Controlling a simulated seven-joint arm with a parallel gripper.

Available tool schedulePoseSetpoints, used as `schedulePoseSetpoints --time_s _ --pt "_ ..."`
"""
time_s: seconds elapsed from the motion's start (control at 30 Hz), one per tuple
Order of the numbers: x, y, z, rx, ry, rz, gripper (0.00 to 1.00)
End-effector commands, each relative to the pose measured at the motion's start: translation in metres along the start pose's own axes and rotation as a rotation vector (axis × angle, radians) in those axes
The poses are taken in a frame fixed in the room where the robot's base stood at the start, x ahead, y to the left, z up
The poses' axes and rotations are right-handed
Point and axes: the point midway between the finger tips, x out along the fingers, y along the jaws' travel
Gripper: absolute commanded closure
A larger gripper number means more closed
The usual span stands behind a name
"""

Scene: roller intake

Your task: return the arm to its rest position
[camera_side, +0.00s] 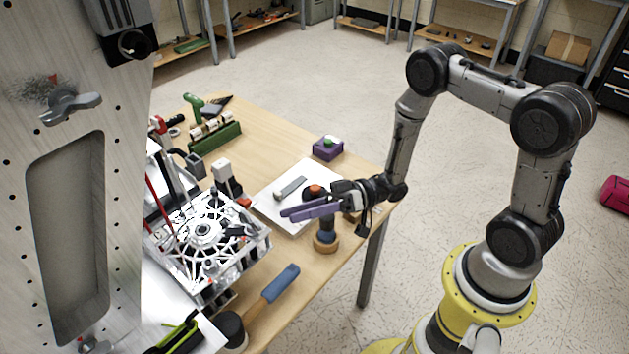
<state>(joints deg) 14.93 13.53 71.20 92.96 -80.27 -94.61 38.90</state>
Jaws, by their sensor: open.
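My gripper (283,212) is at the end of my grey arm, with two long purple fingers pointing left. It is above the right part of the wooden table (262,128), over the edge of a white sheet. The fingers are open with nothing seen between them. An orange-topped dark object (312,191) is just behind the fingers.
A metal roller mechanism (208,232) stands left of my gripper. A blue-handled mallet (270,294) lies near the front. A purple box with a green button (328,148) and a green rack (215,137) stand farther back. A large metal panel (120,130) blocks the left.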

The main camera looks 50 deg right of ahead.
Motion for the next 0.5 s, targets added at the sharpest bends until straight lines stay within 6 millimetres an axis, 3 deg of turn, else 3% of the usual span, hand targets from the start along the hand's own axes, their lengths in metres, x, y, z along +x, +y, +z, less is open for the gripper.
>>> schedulePoseSetpoints --time_s 0.17,0.3,0.5 --pt "0.01 0.036 -0.046 -0.236 -0.116 0.258 0.38" --pt "0.001 0.057 -0.096 -0.397 -0.199 0.518 0.38" --pt "-0.038 0.052 -0.167 -0.516 -0.285 0.885 0.38"
